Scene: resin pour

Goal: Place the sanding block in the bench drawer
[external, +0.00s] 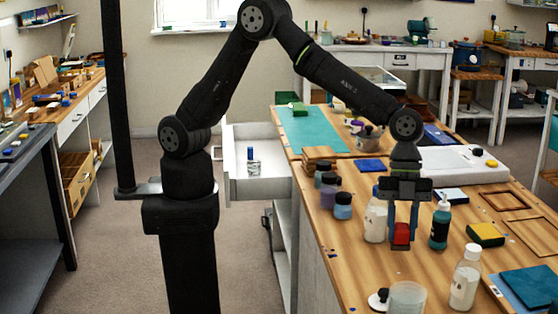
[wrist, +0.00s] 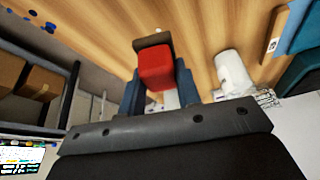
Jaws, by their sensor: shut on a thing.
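My gripper (external: 402,236) points down over the right-hand workbench and is shut on a small red block (external: 402,233), which looks like the sanding block. In the wrist view the red block (wrist: 157,70) sits between the two bluish fingers, with a grey-brown piece at its far end. The block hangs low over the bench; I cannot tell whether it touches the top. The bench drawer (external: 270,189) is pulled open on the bench's left side, left of my gripper. A small blue-and-white bottle (external: 253,160) stands inside it.
A white bottle (external: 375,220) and a dark teal pump bottle (external: 440,224) flank my gripper closely. Several small jars (external: 343,206) stand between it and the drawer.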

